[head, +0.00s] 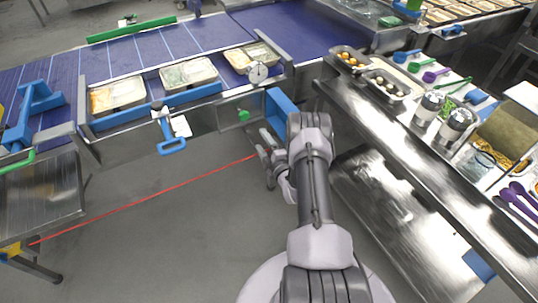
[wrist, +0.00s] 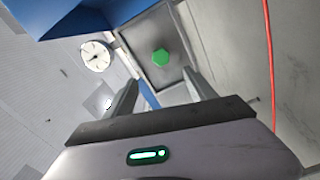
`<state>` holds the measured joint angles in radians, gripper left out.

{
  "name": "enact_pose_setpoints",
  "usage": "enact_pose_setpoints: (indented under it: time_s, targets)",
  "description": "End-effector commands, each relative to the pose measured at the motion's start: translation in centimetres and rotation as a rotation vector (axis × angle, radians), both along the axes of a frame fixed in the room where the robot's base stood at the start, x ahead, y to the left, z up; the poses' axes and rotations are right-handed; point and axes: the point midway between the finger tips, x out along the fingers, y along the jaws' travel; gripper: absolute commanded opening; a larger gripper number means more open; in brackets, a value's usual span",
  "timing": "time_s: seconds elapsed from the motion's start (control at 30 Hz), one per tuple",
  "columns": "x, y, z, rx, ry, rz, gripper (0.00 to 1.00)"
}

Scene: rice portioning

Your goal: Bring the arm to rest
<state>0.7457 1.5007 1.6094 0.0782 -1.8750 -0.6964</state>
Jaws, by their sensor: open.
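My arm (head: 315,190) reaches forward from the bottom middle of the head view. My gripper (head: 266,146) is in front of the conveyor's side, above the grey floor, and partly hidden behind my wrist. In the wrist view my gripper (wrist: 165,88) has its two fingers spread apart with nothing between them. Behind the fingers are a green knob (wrist: 161,57) on a metal plate and a round white dial (wrist: 95,55).
The blue conveyor (head: 150,45) carries several filled trays along its near edge. A steel counter (head: 400,130) with containers and utensils runs along the right. A red line (head: 150,198) crosses the open floor. A blue panel (head: 281,112) is close to my gripper.

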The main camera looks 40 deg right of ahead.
Motion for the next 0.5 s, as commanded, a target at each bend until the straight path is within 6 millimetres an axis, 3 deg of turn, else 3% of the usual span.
enact_pose_setpoints:
  time_s: [0.43, 0.5]
  targets:
    - [0.1, 0.0, 0.1, 0.001, 0.0, 0.0, 0.65]
    - [0.8, -0.3, 1.2, 0.019, 0.003, -0.005, 0.65]
